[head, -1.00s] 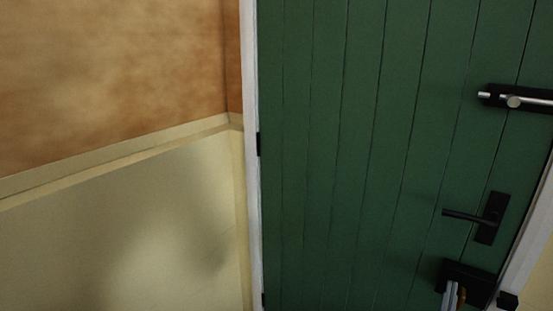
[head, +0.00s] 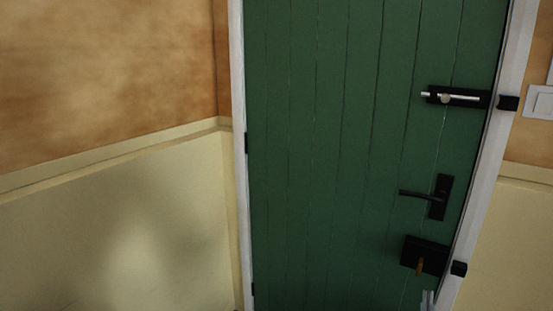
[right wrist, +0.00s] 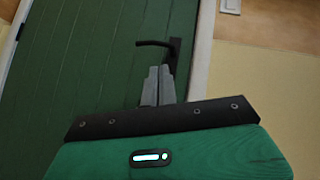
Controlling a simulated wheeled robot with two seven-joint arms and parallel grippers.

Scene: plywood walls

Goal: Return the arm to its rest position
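My right gripper (head: 428,299) shows only as a small pale tip at the bottom edge of the head view, just below the lock box. In the right wrist view its two grey fingers (right wrist: 159,72) lie side by side, shut, with nothing visible between them. They point toward the green door (head: 320,150), and the black lever handle (right wrist: 155,43) shows beyond the fingertips. The gripper looks apart from the handle. My left gripper is not in view.
The door appears closed in its white frame (head: 488,150). It bears a bolt latch (head: 455,97), a lever handle (head: 438,197) and a black lock box (head: 428,254) with a brownish key or knob (head: 419,267). A light switch (head: 541,102) is at right. Walls flank the door.

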